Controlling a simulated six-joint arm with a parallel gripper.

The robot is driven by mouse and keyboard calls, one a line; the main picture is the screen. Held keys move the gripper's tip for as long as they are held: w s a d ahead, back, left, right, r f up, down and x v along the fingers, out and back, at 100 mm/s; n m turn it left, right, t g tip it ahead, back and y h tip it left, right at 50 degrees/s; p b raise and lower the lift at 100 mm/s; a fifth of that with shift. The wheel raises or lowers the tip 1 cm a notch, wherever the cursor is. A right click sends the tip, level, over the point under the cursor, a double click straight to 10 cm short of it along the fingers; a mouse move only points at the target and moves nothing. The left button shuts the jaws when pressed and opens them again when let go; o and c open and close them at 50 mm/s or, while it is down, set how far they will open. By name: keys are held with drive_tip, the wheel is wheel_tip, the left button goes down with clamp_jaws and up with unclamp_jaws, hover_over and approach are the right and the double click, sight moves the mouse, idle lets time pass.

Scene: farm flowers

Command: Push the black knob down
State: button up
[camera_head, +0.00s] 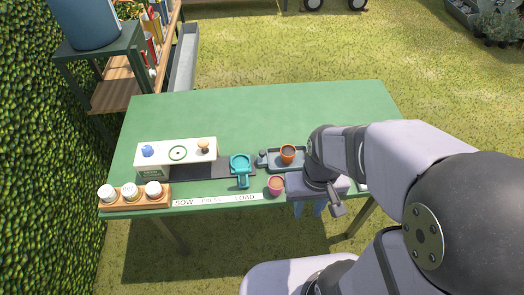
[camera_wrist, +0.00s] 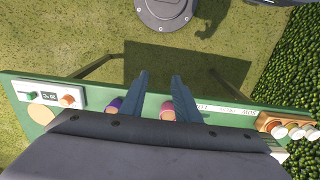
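I cannot make out a clearly black knob in either view. A small dark grey knob-like piece (camera_head: 262,158) is at the left end of a grey tray. My gripper (camera_head: 308,212) hangs by the table's front edge, right of these. In the wrist view my gripper (camera_wrist: 159,75) is open, its two fingers apart with nothing held between them.
A teal fixture (camera_head: 240,165) stands mid-table. An orange pot (camera_head: 287,153) is on the tray; a pink pot (camera_head: 275,185) is near the front edge. A wooden rack (camera_head: 130,203) holds white-topped jars. A white panel (camera_wrist: 50,98) shows in the wrist view. The table's back is clear.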

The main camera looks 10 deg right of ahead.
drive_tip(key=c, duration=0.5)
drive_tip(key=shift+s+a+f, duration=0.15)
drive_tip(key=shift+a+f, duration=0.1)
clamp_jaws()
drive_tip(key=w+a+f+n, duration=0.2)
drive_tip(key=w+a, duration=0.3)
drive_tip(key=w, duration=0.5)
drive_tip(key=w+a+r+m+t, duration=0.1)
drive_tip(key=w+r, duration=0.5)
drive_tip(key=w, duration=0.7)
drive_tip(key=m+t, duration=0.1)
drive_tip(key=t, duration=0.1)
drive_tip(key=shift+w+a+r+t+b, duration=0.25)
drive_tip(key=shift+a+r+t+b, duration=0.1)
drive_tip(key=shift+a+t, duration=0.05)
